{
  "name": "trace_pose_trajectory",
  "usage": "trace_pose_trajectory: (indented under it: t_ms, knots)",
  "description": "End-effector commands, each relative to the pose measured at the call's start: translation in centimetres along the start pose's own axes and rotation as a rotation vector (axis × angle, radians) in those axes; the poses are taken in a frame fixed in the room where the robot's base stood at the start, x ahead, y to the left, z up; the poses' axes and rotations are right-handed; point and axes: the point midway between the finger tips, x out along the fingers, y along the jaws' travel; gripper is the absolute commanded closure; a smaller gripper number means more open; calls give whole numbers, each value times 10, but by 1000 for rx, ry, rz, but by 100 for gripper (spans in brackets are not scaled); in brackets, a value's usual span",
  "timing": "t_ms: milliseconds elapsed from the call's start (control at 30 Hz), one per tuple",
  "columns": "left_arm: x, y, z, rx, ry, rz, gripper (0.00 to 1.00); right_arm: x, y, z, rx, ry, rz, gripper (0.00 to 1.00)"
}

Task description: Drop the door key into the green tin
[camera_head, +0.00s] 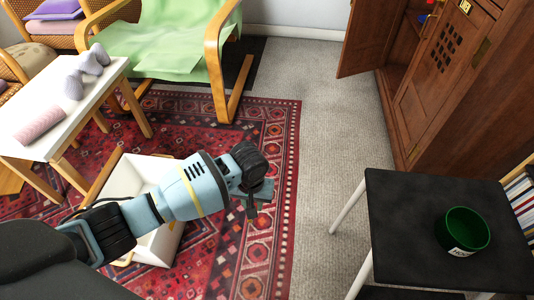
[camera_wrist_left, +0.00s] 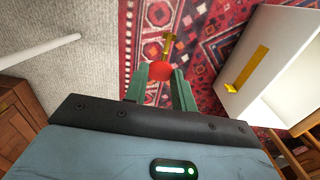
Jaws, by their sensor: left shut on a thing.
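My left gripper (camera_head: 252,208) is over the patterned rug in the head view, pointing down. In the left wrist view its fingers (camera_wrist_left: 160,86) are shut on the door key (camera_wrist_left: 167,45), which has a brass shaft and a red head between the fingertips. The key cannot be made out in the head view. The green tin (camera_head: 449,232) stands upright on a black table at the right, with a white label on its side. My left gripper is well to the left of the tin, apart from it. My right gripper is not in view.
The black table (camera_head: 400,215) has free room around the tin. A wooden cabinet (camera_head: 445,80) with an open door stands behind it. A white box (camera_head: 120,180) is on the rug (camera_head: 275,150) below my left arm. A white table (camera_head: 75,110) stands at the left.

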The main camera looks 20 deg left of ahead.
Motion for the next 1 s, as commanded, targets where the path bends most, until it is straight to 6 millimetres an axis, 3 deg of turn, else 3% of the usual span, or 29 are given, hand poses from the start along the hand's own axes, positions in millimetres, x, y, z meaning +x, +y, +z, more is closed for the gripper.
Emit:
trace_pose_trajectory:
  t_ms: [33, 200, 300, 500, 733, 1000]
  knots:
    - [-29, 7, -9, 15, 13, 0, 99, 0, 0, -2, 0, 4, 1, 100]
    - [-114, 21, -9, 69, 14, -3, 99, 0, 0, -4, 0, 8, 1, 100]
    - [-162, 20, 4, 111, 14, -4, 99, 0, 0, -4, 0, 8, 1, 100]
    - [-232, -2, 46, 180, 8, -6, 99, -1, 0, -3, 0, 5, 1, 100]
    - [-275, -36, 88, 219, 4, -3, 99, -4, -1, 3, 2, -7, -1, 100]
    - [-287, -50, 103, 229, -2, 0, 99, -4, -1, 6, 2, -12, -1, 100]
